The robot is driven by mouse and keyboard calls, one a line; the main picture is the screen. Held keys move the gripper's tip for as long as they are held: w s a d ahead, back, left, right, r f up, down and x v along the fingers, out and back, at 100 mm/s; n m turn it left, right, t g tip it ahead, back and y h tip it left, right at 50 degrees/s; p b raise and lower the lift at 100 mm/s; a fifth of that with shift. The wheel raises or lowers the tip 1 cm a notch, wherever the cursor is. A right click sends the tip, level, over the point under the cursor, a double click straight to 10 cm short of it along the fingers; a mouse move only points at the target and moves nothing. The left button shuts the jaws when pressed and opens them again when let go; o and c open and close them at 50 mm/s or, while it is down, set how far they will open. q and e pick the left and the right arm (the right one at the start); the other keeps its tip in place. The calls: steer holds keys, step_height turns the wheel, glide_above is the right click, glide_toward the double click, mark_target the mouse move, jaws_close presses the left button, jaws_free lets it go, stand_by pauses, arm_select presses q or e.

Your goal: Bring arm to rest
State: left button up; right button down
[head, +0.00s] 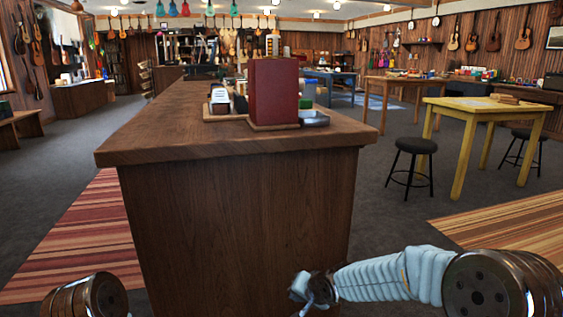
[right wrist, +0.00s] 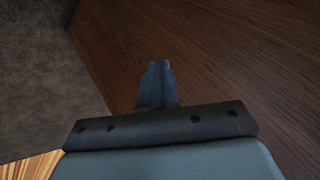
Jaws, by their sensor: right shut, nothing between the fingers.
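My right arm (head: 400,275) comes in from the lower right, wrapped in a pale ribbed cover. My right gripper (head: 308,290) is low in front of the wooden counter (head: 240,215), near the right part of its end panel. In the right wrist view the fingers (right wrist: 157,85) are together and empty, with the counter's wood panel (right wrist: 225,60) behind them. I cannot tell whether they touch the panel. Of my left arm, only a round metal joint shows at the lower left of the head view; the left gripper is out of view.
On the counter stand a dark red box (head: 274,90) and small items. A yellow table (head: 485,108) and black stools (head: 414,146) stand at the right. Striped rugs (head: 75,240) lie on both sides. Grey carpet (head: 75,155) is open at the left.

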steer(key=s+d+f+n+g, duration=0.1)
steer(key=s+d+f+g, duration=0.15)
steer(key=s+f, duration=0.6)
steer(key=s+d+f+g, duration=0.1)
steer(key=s+d+f, duration=0.3)
steer(key=f, duration=0.7)
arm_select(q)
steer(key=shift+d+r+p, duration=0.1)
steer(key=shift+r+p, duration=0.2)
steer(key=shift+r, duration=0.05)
arm_select(e)
steer(key=s+f+n+g, duration=0.1)
steer(key=s+f+g, duration=0.2)
steer(key=s, duration=1.3)
step_height(320, 180, down, 4)
steer(key=shift+s+d+r, duration=0.1)
steer(key=shift+s+d, duration=0.15)
steer(key=shift+d, duration=0.2)
steer(key=shift+w, duration=0.1)
